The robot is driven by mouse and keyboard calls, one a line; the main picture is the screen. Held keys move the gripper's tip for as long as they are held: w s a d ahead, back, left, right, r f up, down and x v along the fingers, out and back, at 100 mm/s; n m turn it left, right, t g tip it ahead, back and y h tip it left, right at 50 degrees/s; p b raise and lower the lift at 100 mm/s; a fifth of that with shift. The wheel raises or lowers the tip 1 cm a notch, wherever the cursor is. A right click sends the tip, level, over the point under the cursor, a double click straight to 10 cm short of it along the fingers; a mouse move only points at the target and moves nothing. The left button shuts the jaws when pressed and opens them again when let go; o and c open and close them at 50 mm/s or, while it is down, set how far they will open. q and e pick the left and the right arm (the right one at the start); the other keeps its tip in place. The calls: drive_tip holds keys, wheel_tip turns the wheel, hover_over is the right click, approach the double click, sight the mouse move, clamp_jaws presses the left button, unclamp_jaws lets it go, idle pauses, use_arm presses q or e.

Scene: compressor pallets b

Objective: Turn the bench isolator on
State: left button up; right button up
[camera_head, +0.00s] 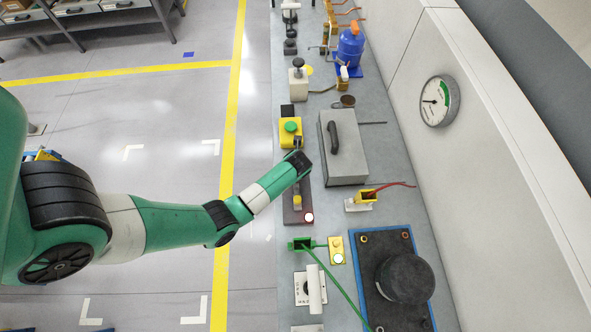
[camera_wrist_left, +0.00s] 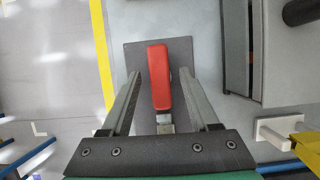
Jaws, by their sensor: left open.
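The bench isolator's red handle (camera_wrist_left: 158,75) stands out over a dark base plate (camera_wrist_left: 182,50) in the left wrist view, with a short metal shank at its lower end. My left gripper (camera_wrist_left: 160,80) is open, with one finger on each side of the handle. I see a gap on both sides, and cannot tell how deep the fingers reach. In the head view the dark plate (camera_head: 292,216) lies on the bench with a pale, red-rimmed lamp (camera_head: 309,217) at its near corner. My left wrist hides the handle there. My right gripper is not in view.
A grey lidded box (camera_head: 346,150) stands right of the isolator. A yellow box with a green button (camera_head: 290,127) is beyond it. A green clamp (camera_head: 301,244) and a yellow box with a pale button (camera_head: 337,250) are nearer. A wall gauge (camera_head: 439,101) is at right.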

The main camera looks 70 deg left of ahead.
use_arm(q)
drive_tip(key=p+v, duration=0.3)
drive_tip(key=v, duration=0.8)
drive_tip(key=shift+d+r+p, duration=0.2)
drive_tip(key=shift+r+p, duration=0.1)
drive_tip(key=shift+p, duration=0.05)
